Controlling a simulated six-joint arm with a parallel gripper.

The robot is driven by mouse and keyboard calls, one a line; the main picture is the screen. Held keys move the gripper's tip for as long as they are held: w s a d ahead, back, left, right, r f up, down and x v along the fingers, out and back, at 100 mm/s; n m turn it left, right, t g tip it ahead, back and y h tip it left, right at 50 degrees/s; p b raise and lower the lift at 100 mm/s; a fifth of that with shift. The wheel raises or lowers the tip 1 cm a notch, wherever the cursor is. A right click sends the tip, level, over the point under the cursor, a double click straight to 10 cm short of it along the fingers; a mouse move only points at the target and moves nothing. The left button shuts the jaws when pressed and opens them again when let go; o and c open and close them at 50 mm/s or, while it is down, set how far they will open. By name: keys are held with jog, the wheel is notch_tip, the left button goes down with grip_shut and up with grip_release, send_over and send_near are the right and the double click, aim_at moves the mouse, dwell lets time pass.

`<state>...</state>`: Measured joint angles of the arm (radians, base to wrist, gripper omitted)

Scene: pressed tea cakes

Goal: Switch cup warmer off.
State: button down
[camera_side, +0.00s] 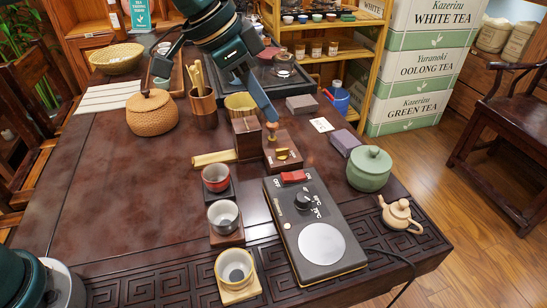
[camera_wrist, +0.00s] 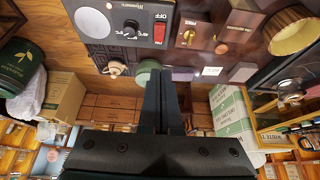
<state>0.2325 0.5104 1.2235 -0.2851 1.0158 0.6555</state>
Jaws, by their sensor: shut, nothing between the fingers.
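The cup warmer (camera_side: 300,272) is a dark slab with a round silver plate (camera_side: 323,243), a black knob (camera_side: 301,201) and a red rocker switch (camera_side: 293,176) at its far end. In the wrist view the warmer (camera_wrist: 113,48) is at the top, with the red switch (camera_wrist: 160,34) beside a white OFF label. I cannot tell which side of the rocker is pressed.
A green lidded jar (camera_side: 369,168) and a small teapot (camera_side: 400,214) are right. A cable leaves the warmer's right side. The table's left half is mostly clear.

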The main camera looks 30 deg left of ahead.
send_over(288, 175)
notch_tip(288, 175, down, 9)
jog(key=shift+w, duration=0.15)
jog(key=shift+s+a+f, duration=0.1)
jog(key=shift+f, duration=0.35)
jog(key=shift+s+a+f, duration=0.1)
jog(key=shift+f, duration=0.35)
jog(key=shift+s+a+f, duration=0.1)
jog(key=shift+f, duration=0.4)
jog(key=shift+s+a+f, duration=0.1)
jog(key=shift+f, duration=0.35)
jog(key=shift+s+a+f, duration=0.2)
jog(key=shift+f, duration=0.2)
jog(key=shift+d, duration=0.1)
jog(key=shift+w+d+r, duration=0.35)
jog(key=shift+w+d, duration=0.15)
jog(key=shift+w, duration=0.05)
